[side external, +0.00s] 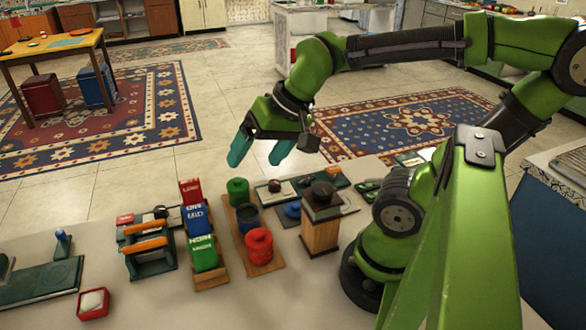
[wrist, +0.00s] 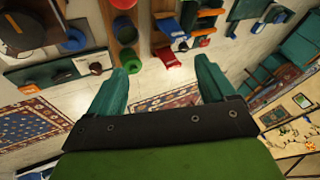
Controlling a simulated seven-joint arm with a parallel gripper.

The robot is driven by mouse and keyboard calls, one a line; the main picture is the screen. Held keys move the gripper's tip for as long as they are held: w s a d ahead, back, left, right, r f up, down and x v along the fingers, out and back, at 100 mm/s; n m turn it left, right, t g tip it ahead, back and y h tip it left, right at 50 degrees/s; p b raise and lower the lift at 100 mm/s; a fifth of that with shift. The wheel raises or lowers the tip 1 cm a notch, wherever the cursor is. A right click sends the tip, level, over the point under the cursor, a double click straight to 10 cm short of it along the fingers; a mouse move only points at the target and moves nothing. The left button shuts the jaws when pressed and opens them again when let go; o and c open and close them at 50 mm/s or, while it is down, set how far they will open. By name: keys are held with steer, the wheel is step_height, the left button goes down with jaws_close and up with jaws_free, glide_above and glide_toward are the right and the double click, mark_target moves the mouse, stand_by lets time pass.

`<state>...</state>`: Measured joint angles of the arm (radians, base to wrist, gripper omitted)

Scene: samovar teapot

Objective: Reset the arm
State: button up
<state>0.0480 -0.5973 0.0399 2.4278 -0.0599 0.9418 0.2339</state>
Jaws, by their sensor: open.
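My green arm holds my gripper (side external: 262,150) in the air above the far edge of the counter in the side external view. Its two teal fingers are apart and nothing is between them. In the wrist view my gripper (wrist: 160,88) also shows open and empty, with floor and a rug behind the fingers. The fingers are clear of the objects on the counter.
On the pale counter (side external: 130,300) stand a rack with red, blue and green blocks (side external: 203,252), a board with green and red canisters (side external: 259,245), a wooden box with a dark top (side external: 320,232), and an orange-handled rack (side external: 148,246). A wooden table (side external: 50,52) stands beyond.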

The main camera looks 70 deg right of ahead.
steer(key=s+n, duration=0.1)
steer(key=a+r+n+t, duration=0.1)
steer(key=shift+s+r+n+y, duration=0.15)
steer(key=shift+s+n+y, duration=0.15)
steer(key=shift+s+n, duration=0.1)
